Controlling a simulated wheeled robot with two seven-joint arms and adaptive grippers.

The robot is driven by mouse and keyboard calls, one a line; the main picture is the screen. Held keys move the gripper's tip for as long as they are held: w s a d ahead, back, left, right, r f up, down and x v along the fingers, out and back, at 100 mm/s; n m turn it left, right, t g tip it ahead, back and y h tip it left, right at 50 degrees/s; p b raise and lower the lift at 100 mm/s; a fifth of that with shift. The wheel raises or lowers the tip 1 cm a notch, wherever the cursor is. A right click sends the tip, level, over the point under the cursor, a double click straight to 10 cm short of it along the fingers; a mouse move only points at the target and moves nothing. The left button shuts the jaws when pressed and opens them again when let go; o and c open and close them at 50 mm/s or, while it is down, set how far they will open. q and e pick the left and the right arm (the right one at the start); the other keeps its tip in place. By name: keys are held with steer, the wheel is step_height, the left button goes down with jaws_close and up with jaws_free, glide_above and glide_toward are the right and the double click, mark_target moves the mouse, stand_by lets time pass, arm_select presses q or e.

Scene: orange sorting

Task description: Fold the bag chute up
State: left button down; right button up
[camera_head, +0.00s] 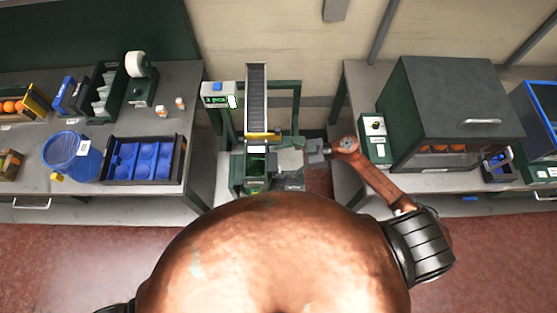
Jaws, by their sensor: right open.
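The sorting machine (238,125) stands in the gap between the two benches, with a dark green frame and a steep roller ramp (256,90) ending at a yellow bar. A pale grey plate (290,160), which looks like the bag chute, sits at the lower right of the frame; its exact tilt is hard to tell. My right gripper (307,155) is open at the plate's right edge; I cannot tell whether it touches. A dark green bin opening (257,163) lies left of the plate. My left gripper is out of view.
The left bench holds a tray of blue cups (145,160), a blue basket (68,152) and a tape roll (136,64). The right bench holds a dark cabinet (455,90) and a small control box (375,140). My rounded copper body hides the lower middle.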

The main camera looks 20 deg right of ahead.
steer(key=shift+a+f, duration=0.1)
steer(key=shift+a, duration=0.15)
steer(key=shift+c, duration=0.6)
steer(key=c, duration=1.6)
steer(key=shift+w, duration=0.1)
